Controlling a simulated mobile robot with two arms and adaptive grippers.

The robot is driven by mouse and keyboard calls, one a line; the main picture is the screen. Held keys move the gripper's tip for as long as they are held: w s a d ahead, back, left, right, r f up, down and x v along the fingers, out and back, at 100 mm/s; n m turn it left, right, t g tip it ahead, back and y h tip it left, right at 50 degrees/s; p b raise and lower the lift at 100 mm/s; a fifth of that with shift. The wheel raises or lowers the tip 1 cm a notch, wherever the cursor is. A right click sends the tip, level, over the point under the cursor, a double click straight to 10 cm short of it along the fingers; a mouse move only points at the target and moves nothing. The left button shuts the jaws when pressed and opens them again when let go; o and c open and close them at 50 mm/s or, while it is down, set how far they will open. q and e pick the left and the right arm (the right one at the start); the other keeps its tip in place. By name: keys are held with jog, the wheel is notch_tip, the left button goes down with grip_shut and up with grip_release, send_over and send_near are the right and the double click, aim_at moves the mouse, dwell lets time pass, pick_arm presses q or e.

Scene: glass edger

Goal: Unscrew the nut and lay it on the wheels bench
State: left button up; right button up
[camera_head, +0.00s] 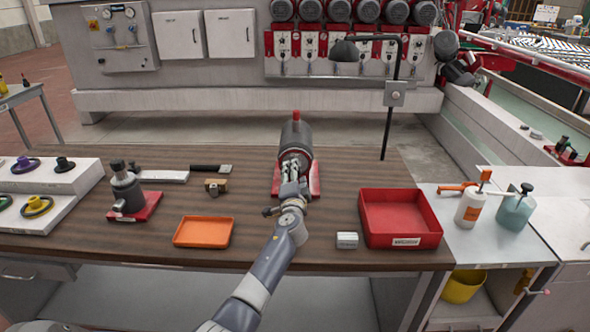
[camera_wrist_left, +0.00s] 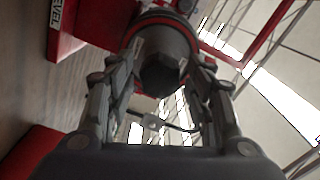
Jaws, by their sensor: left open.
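A dark grey spindle unit (camera_head: 296,133) with a red tip stands on a red base (camera_head: 315,180) at the middle of the brown wooden bench (camera_head: 330,237). In the left wrist view a dark hexagonal nut (camera_wrist_left: 160,78) sits at the near end of its round grey body, with a red ring behind. My left gripper (camera_head: 292,160) reaches it from the front; in the wrist view its open fingers (camera_wrist_left: 160,100) stand either side of the nut, with visible gaps. In the head view the gripper hides the nut. My right gripper is in neither view.
An orange tray (camera_head: 203,231), a small white block (camera_head: 347,240) and a red bin (camera_head: 400,216) lie near the front edge. A grey fixture on a red plate (camera_head: 140,207) and a white stepped stand with wheels (camera_head: 60,185) are left. A lamp post (camera_head: 389,130) rises behind the bin.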

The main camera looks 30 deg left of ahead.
pick_arm(q)
jog(key=c, duration=1)
jog(key=n+b, duration=0.5)
jog(key=n, duration=0.3)
jog(key=n+b, duration=0.6)
jog(key=n, duration=0.3)
jog(key=shift+d+f, duration=0.1)
jog(key=shift+f, duration=0.1)
jog(key=n, duration=0.3)
jog(key=shift+r, duration=0.1)
jog(key=shift+c, duration=0.2)
jog(key=n+p, duration=0.1)
jog(key=n, duration=0.6)
jog(key=shift+s+r+n, duration=0.1)
jog(key=shift+r+n, duration=0.05)
jog(key=shift+n, duration=0.25)
